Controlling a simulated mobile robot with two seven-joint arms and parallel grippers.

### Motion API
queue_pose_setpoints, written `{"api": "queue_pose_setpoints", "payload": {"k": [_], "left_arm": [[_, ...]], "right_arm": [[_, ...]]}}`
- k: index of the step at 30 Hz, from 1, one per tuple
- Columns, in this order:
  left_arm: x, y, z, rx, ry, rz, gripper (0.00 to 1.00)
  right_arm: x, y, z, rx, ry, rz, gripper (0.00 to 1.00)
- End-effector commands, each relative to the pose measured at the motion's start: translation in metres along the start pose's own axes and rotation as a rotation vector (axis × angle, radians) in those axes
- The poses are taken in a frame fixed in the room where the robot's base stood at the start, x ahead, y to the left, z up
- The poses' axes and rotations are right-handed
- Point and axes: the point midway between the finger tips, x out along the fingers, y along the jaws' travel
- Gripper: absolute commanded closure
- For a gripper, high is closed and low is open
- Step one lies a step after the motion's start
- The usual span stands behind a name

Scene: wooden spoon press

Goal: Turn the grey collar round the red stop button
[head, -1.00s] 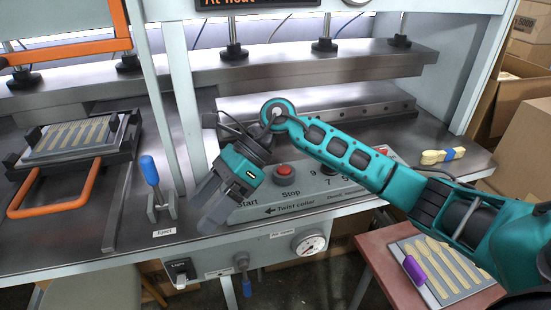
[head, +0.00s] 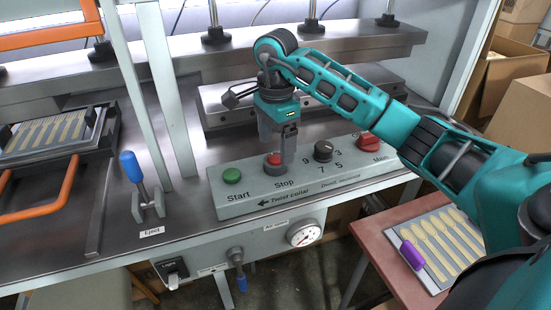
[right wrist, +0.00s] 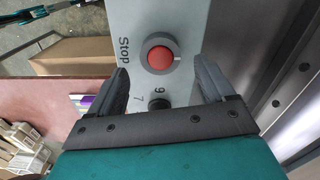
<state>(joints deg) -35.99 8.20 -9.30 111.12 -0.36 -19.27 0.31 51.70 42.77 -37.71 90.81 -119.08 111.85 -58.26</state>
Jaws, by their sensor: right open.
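The red stop button (head: 273,158) sits on the grey control panel, above the "Stop" label. The grey collar (head: 275,171) surrounds its base. In the right wrist view the red button (right wrist: 160,60) is seen from above, with the collar (right wrist: 147,70) as a grey ring bearing a small white mark on its right side. My right gripper (head: 277,153) points down at the button, open and empty, and its fingers partly overlap the button in the head view. In the right wrist view the button lies between and beyond the fingertips (right wrist: 164,70); contact cannot be told. My left gripper is out of view.
The panel (head: 235,207) also carries a green start button (head: 231,176), a black dial (head: 323,150) and a red main switch (head: 369,143). A blue-handled eject lever (head: 131,167) stands to the left. The press bar (head: 225,108) lies close behind my gripper.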

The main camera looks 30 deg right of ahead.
Motion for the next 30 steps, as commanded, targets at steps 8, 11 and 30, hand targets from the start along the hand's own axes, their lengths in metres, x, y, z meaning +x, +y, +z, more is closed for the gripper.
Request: {"api": "queue_pose_setpoints", "payload": {"k": [8, 11, 30], "left_arm": [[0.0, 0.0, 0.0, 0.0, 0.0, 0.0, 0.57], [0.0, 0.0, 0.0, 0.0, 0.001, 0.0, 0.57], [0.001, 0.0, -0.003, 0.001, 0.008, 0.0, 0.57]], "right_arm": [[0.039, 0.0, 0.001, 0.0, -0.002, 0.0, 0.18], [0.044, 0.0, 0.001, 0.0, -0.003, -0.001, 0.18], [0.045, 0.0, 0.001, 0.0, -0.002, -0.001, 0.52]]}}
